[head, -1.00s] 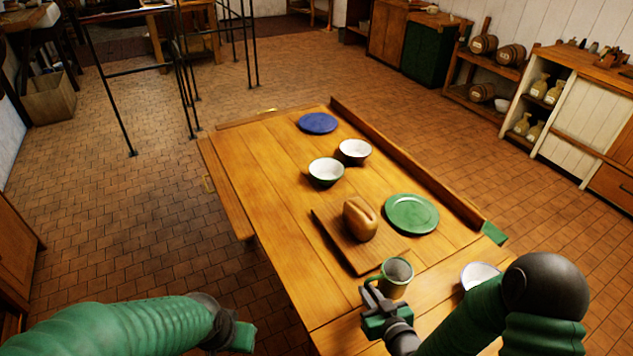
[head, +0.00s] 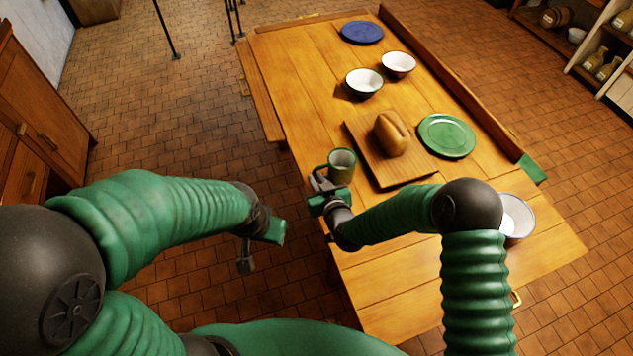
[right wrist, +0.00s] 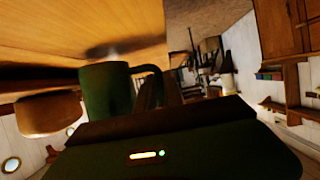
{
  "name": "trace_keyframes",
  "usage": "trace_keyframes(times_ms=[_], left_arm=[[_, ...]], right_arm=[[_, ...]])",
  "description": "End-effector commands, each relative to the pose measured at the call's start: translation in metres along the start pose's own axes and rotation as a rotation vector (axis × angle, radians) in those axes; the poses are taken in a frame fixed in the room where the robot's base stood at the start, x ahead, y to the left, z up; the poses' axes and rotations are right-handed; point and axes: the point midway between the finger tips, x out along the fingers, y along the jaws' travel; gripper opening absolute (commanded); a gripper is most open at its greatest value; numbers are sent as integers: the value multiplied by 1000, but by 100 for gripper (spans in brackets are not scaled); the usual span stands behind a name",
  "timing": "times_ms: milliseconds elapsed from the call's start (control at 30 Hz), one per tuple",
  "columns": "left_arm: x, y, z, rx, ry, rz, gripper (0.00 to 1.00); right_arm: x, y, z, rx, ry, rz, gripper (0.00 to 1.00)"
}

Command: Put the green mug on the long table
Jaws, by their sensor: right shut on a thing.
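The green mug (head: 343,164) is near the left edge of the long wooden table (head: 480,290), left of the cutting board. My right gripper (head: 320,187) is shut on it at the handle side. In the right wrist view the mug (right wrist: 106,92) appears beside the fingers, with the tabletop (right wrist: 70,30) and a dark shadow close to its base. I cannot tell whether it touches the wood. My left gripper (head: 260,248) is beyond the table's left edge, over the floor, with no object visible in it; its jaw opening is unclear.
A bread loaf (head: 391,134) lies on a cutting board (head: 365,150). A green plate (head: 446,136), two bowls (head: 364,82) (head: 398,64) and a blue plate (head: 362,32) stand farther back. A white bowl (head: 517,216) is partly behind my right arm. The near tabletop is mostly clear.

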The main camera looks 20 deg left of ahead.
Motion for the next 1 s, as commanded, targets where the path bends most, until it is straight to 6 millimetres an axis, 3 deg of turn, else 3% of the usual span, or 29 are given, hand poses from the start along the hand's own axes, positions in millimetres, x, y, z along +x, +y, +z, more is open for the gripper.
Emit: trace_keyframes(times_ms=[100,367,400,567,867,1000], left_arm=[[0,0,0,0,0,0,36],[2,0,0,-1,0,0,36],[3,0,1,-1,0,0,36],[2,0,0,-1,0,0,36],[0,0,0,0,0,0,36],[0,0,0,0,0,0,36]], right_arm=[[8,-2,14,-2,1,0,0],[8,-3,16,-4,3,-1,0],[8,-2,17,-3,1,-1,13],[7,-1,16,-2,1,-1,33],[7,-2,14,-3,1,0,33],[-9,-2,15,-4,-1,-1,33]])
